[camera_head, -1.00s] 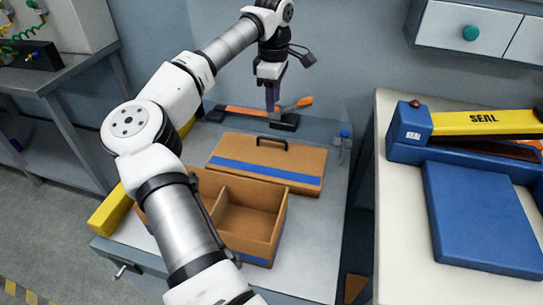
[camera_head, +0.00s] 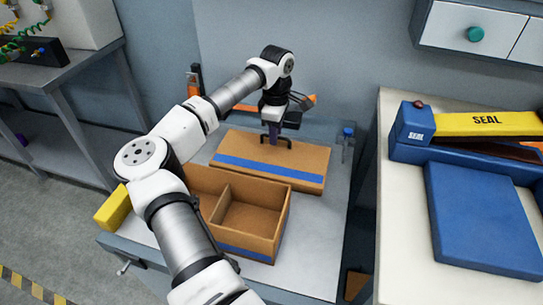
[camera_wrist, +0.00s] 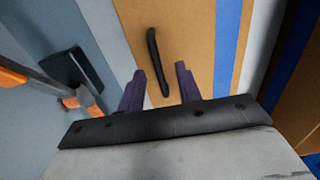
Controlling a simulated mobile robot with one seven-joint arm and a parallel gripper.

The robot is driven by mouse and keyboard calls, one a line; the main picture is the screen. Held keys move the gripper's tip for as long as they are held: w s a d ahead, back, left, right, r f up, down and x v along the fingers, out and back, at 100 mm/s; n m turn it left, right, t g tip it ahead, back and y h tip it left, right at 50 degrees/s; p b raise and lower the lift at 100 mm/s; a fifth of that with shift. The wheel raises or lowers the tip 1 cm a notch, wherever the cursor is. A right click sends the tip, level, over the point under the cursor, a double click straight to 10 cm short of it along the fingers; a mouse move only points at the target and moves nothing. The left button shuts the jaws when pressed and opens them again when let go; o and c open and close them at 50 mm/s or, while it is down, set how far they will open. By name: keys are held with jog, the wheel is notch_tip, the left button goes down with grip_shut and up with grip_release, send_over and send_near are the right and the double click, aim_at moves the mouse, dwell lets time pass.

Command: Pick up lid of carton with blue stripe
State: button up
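The carton lid (camera_head: 252,173) is a flat brown panel with a blue stripe and a black handle (camera_head: 287,142) near its far edge. It lies on the grey table behind the open carton. The carton (camera_head: 265,222) is brown, divided inside, with a blue stripe low on its front. My gripper (camera_head: 273,141) is at the handle in the head view. In the wrist view the two purple fingers of my gripper (camera_wrist: 160,88) are apart, with the black handle (camera_wrist: 157,60) running between them. The fingers do not appear to touch the handle.
An orange-handled tool with a black base (camera_wrist: 78,78) lies beyond the lid. A yellow block (camera_head: 113,208) is at the table's left edge. A blue and yellow sealer (camera_head: 470,125) is on the right bench.

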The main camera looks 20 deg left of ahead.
grip_shut()
jog(key=shift+r, duration=0.1)
dwell(0.3)
